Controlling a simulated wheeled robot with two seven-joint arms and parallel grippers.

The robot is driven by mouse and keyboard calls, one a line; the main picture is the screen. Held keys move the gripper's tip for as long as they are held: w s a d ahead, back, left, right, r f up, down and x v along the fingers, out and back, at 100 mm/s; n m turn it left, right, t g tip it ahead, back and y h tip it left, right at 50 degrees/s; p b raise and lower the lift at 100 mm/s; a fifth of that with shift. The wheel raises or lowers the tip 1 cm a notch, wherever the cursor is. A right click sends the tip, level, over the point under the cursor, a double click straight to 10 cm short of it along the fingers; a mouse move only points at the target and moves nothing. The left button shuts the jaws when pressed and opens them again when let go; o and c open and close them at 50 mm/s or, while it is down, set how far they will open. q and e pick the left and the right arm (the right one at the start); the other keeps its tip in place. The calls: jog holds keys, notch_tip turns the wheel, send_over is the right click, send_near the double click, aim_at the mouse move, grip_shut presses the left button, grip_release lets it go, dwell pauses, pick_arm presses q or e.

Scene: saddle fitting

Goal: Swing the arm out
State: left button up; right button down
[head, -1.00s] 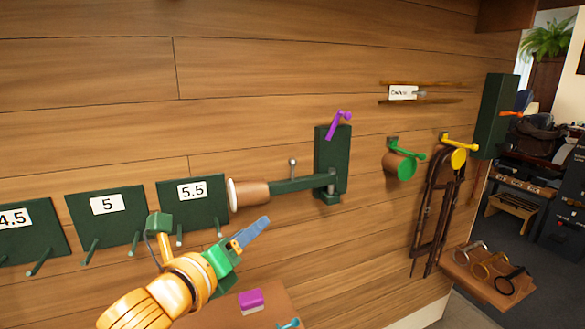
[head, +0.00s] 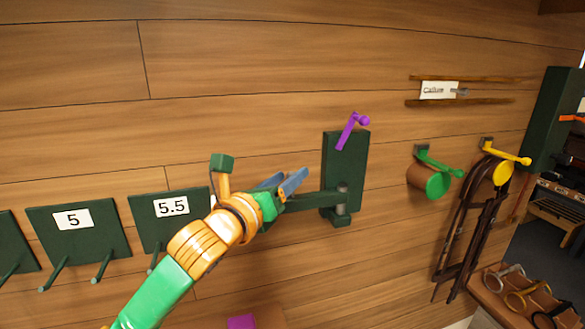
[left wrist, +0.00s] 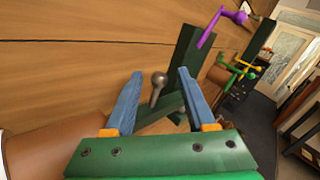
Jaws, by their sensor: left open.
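The dark green swing arm (head: 312,201) runs left from a hinge on a green wall plate (head: 345,160) and lies close along the wall. In the left wrist view a grey ball-topped knob (left wrist: 158,84) stands up from the arm, and a brown padded cylinder (left wrist: 50,150) is at lower left. My left gripper (head: 292,180) is open over the arm. In its wrist view, the knob appears between the two blue fingers, which do not visibly touch it.
A purple hook (head: 350,131) sits on top of the wall plate. Number boards (head: 75,219) with pegs hang at left. A green-ended holder (head: 435,184) and a yellow hook with straps (head: 502,170) are to the right. The wall between is clear.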

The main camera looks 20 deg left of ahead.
pick_arm(q)
jog(key=shift+w+d+f, duration=0.15)
jog(key=shift+w, duration=0.45)
jog(key=shift+w+d+f, duration=0.1)
jog(key=shift+w, duration=0.5)
jog(key=shift+s+r, duration=0.1)
jog(key=shift+s, duration=0.1)
grip_shut()
